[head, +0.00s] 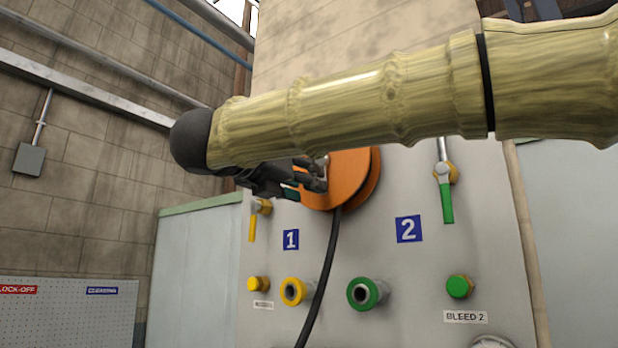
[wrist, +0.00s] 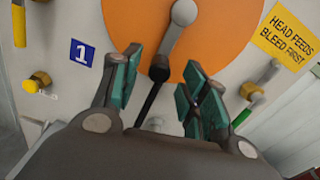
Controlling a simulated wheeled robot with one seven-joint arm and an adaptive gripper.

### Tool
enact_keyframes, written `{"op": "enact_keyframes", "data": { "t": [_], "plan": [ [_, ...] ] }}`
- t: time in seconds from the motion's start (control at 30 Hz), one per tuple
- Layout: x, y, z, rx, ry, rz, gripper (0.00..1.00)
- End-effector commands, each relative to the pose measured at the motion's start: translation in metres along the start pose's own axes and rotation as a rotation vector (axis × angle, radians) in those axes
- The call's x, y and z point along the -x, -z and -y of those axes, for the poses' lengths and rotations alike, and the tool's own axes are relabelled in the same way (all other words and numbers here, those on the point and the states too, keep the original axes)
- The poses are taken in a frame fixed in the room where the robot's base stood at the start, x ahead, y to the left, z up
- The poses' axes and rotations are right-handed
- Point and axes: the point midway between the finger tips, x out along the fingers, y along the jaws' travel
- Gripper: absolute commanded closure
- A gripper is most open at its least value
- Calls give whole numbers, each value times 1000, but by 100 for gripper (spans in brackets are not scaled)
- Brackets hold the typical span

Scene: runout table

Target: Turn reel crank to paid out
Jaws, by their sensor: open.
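The orange reel (head: 357,187) is on the front of the pale panel, partly hidden by my arm and gripper in the head view. In the wrist view the orange reel face (wrist: 225,35) carries a grey crank (wrist: 170,42). The crank points down and slightly left from its hub, ending in a dark knob (wrist: 159,73). My gripper (head: 318,180) is at the reel's left side. In the wrist view its open teal-padded fingers (wrist: 163,80) appear on either side of the knob. I cannot tell whether either finger touches it.
A black hose (head: 326,270) hangs below the reel. Yellow (head: 253,222) and green (head: 446,203) lever valves flank it. Yellow (head: 292,291) and green (head: 366,293) ports sit below. A yellow sign (wrist: 288,38) is right of the reel.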

Motion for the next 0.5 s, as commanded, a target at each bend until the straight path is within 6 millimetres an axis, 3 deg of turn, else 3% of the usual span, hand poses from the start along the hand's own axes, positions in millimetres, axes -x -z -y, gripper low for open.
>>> {"op": "enact_keyframes", "data": {
  "t": [0.2,0.47,0.5],
  "plan": [
    [-20,-1,0,0,0,0,56],
    [-22,0,0,0,0,0,56],
    [-22,0,0,0,0,0,60]
  ]
}}
